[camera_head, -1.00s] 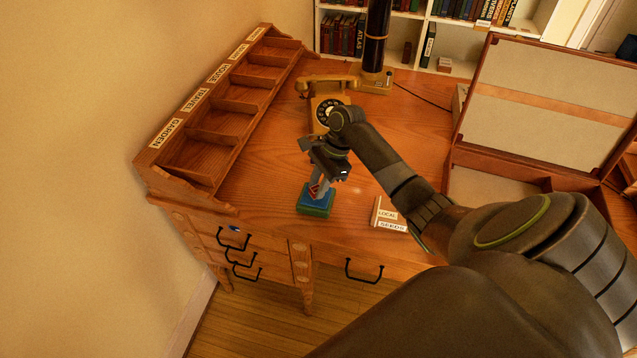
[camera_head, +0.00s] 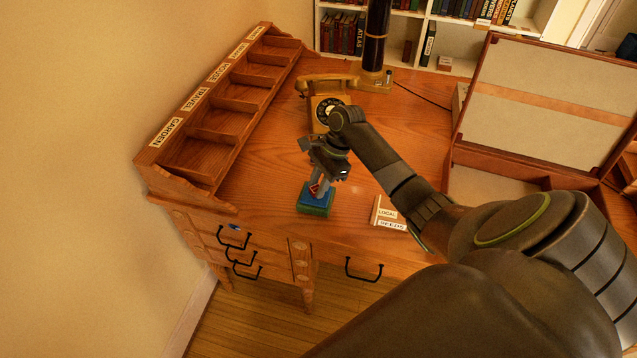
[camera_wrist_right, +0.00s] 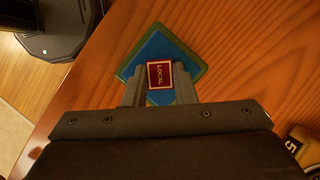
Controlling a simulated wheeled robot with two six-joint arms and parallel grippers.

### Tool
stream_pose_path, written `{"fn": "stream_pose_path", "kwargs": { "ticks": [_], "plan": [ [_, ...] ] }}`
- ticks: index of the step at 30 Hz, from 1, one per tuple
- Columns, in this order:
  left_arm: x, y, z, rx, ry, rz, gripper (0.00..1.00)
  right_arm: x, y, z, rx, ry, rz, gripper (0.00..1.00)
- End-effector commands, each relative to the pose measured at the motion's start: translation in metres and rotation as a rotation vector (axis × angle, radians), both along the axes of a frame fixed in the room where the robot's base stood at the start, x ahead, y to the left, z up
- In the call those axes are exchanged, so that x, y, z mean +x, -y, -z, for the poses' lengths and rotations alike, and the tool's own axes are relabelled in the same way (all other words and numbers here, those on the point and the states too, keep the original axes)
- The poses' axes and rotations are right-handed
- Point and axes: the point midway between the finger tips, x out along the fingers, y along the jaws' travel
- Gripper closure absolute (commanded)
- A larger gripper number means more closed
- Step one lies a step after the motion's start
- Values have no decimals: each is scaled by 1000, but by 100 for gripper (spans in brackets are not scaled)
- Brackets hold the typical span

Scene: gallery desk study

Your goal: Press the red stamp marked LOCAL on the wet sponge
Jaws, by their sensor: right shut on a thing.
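The red stamp (camera_wrist_right: 159,77), with LOCAL on its top label, is between the fingers of my right gripper (camera_head: 320,180). The gripper is shut on it in the right wrist view (camera_wrist_right: 160,88). The stamp is right over the wet sponge (camera_head: 315,201), a blue pad in a green tray near the desk's front edge. The sponge also shows around the stamp in the right wrist view (camera_wrist_right: 154,46). The stamp's underside is hidden, so I cannot tell for certain whether it touches the sponge. My left gripper is not in view.
A holder labelled LOCAL (camera_head: 386,213) sits right of the sponge. A yellow rotary telephone (camera_head: 312,88) stands behind my gripper. A labelled wooden sorter (camera_head: 225,112) lines the desk's left side. An open case (camera_head: 540,105) is at right. The desk's front edge is close.

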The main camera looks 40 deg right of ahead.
Motion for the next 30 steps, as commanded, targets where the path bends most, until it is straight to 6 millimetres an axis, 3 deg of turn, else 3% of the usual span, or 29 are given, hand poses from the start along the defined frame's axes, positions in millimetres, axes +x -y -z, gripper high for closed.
{"fn": "stream_pose_path", "kwargs": {
  "ticks": [30],
  "plan": [
    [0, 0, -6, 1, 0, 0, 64, -1, 0, 1, 1, -2, -1, 94]
  ]
}}
